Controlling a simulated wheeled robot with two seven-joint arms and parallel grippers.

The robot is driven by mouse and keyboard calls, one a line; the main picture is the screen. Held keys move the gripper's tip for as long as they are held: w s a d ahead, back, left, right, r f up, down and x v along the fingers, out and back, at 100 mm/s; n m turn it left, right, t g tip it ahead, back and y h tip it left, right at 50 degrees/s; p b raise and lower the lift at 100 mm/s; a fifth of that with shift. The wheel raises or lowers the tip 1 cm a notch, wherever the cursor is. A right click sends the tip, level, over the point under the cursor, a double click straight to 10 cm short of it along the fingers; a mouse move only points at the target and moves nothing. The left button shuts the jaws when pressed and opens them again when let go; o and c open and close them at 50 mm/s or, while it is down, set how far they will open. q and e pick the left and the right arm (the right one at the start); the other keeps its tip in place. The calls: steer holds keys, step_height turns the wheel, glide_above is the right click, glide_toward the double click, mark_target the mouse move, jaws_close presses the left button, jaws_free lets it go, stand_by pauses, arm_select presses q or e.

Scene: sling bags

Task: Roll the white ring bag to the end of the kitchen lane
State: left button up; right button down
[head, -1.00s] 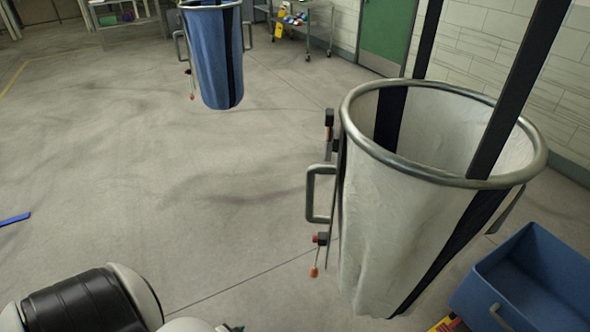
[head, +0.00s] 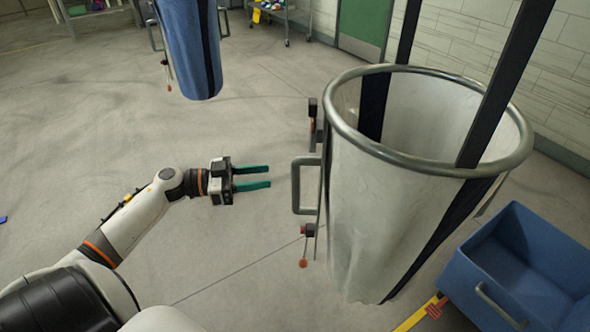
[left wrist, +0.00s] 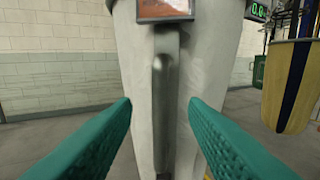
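The white ring bag (head: 375,220) hangs upright from black straps under a metal ring, at the right in the head view. It also fills the middle of the left wrist view (left wrist: 215,55). A grey metal handle (head: 296,187) sticks out from its left side; in the left wrist view the handle (left wrist: 165,95) stands upright between my fingers' lines. My left gripper (head: 270,177) has teal fingers, is open and empty, and points at the handle with a small gap in the head view. The left wrist view shows its spread fingers (left wrist: 160,115). My right gripper is not in view.
A blue bag (head: 190,50) hangs at the back left. A blue bin (head: 520,265) stands right of the white bag, near a yellow floor line (head: 418,315). A wheeled cart (head: 285,18) is at the back. A yellow bag (left wrist: 290,85) hangs at right in the wrist view. The left floor is mostly clear.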

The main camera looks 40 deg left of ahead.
mark_target(296, 173)
arm_select(q)
steer(key=p+x, duration=0.2)
steer(key=x, duration=0.7)
jaws_close()
